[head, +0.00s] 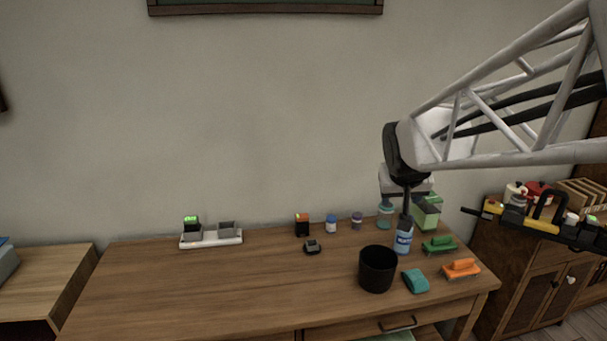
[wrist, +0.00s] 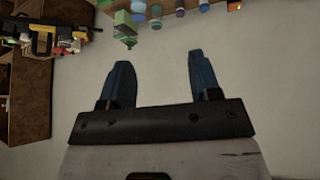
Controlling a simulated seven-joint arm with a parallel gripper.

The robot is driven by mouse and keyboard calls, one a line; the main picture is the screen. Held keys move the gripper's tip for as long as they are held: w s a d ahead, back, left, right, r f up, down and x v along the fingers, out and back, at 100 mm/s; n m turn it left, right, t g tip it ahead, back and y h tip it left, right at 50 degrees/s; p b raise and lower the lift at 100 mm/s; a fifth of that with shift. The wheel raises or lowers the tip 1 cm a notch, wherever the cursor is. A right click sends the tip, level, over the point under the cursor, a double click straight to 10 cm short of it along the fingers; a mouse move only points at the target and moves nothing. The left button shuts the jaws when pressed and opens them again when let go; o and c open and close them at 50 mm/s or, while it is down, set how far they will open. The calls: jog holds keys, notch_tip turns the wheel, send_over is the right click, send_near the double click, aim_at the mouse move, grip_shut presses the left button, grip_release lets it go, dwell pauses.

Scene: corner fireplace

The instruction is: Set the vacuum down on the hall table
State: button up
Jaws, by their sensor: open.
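A long yellow and black tool with a black loop handle, which looks like the vacuum (head: 540,222), lies across the top of a dark wooden cabinet (head: 512,265) at the right. It also shows at the top left of the wrist view (wrist: 42,40). The wooden table (head: 150,290) fills the middle foreground; I cannot tell which furniture is the hall table. My gripper (head: 406,207) points down above the right part of this table, left of the tool and apart from it. In the wrist view my gripper (wrist: 160,62) is open with nothing between its fingers.
On the table's right side stand a black cup (head: 377,270), a blue bottle (head: 403,241), a green box (head: 427,212), green and orange brushes (head: 461,268) and a teal block (head: 416,281). A white tray (head: 211,239) sits at the left. The table's left front is clear.

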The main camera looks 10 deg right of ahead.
jog(key=w+d+m+t+h, duration=0.1)
jog(key=w+d, duration=0.6)
jog(key=d, duration=0.3)
jog(key=w+d+t+h, duration=0.1)
jog(key=w+d+t, duration=0.1)
jog(key=w+d, duration=0.7)
jog(key=w+d+m+t+h, duration=0.1)
jog(key=w+d, duration=0.5)
jog(key=d, duration=0.6)
jog(key=t+h, duration=0.2)
jog(key=t, duration=0.3)
send_over(565, 206)
jog(key=w+a, duration=0.2)
jog(key=a, duration=0.9)
notch_tip(565, 206, down, 19)
jog(key=shift+t+y, duration=0.4)
jog(key=shift+t, duration=0.4)
jog(key=s+d+f, duration=0.2)
jog(key=d, duration=0.1)
jog(key=s+d+f, duration=0.2)
jog(key=d+f, duration=0.1)
jog(key=s+d+f, duration=0.2)
jog(key=d, duration=0.1)
jog(key=shift+d+f, duration=0.15)
jog(key=shift+w, duration=0.1)
jog(key=shift+x, duration=1.2)
